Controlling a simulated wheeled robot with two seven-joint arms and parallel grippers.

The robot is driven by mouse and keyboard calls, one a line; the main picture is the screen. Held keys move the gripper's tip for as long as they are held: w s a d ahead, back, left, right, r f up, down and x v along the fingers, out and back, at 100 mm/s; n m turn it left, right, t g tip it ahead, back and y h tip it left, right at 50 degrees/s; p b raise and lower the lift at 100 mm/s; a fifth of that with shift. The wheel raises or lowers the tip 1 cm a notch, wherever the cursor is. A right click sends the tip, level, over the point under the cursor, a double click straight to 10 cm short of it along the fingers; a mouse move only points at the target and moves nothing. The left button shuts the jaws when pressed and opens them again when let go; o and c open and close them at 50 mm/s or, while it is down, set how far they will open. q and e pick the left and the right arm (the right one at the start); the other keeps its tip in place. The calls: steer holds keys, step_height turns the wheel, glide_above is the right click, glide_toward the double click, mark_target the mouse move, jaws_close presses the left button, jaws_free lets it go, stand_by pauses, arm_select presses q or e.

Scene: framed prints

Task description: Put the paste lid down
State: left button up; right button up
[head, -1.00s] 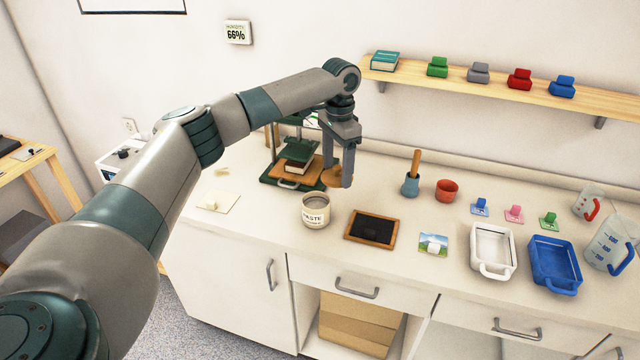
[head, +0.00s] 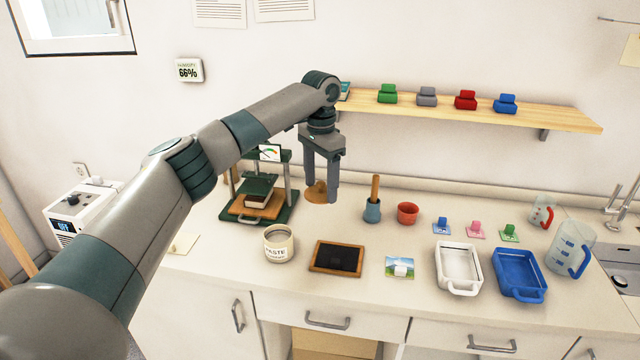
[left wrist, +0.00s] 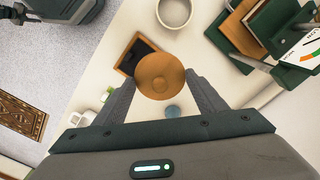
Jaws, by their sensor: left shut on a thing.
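The paste lid (head: 318,192) is a round brown wooden disc with a knob. My left gripper (head: 320,190) is shut on it and holds it above the counter, behind the framed dark print. In the left wrist view the lid (left wrist: 160,75) sits between the two fingertips (left wrist: 160,84), covering part of the print's frame. The paste pot (head: 279,245), a cream jar labelled PASTE, stands open on the counter, left of the framed print. Its rim also shows in the left wrist view (left wrist: 174,12). My right gripper is not in view.
A green press (head: 262,200) stands behind the pot. The framed print (head: 337,258) lies right of the pot. A blue brush holder (head: 372,211) and red bowl (head: 408,213) stand right of the lid. White (head: 458,284) and blue (head: 520,292) trays lie further right. Counter between lid and print is clear.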

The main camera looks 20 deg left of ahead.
arm_select(q)
steer(key=shift+s+d+f, duration=0.1)
steer(key=shift+s+d, duration=0.1)
steer(key=shift+d, duration=0.1)
steer(key=s+d+f+n, duration=0.2)
steer(key=s+d, duration=0.2)
steer(key=s, duration=0.6)
steer(key=s+d+f+n, duration=0.2)
steer(key=s+d+f, duration=0.1)
steer(key=s, duration=0.7)
steer(key=s+d+f+n, duration=0.2)
steer(key=s+d, duration=0.2)
steer(key=s, duration=0.6)
steer(key=shift+d+f, duration=0.3)
steer(key=shift+d, duration=0.1)
steer(key=shift+w, duration=0.15)
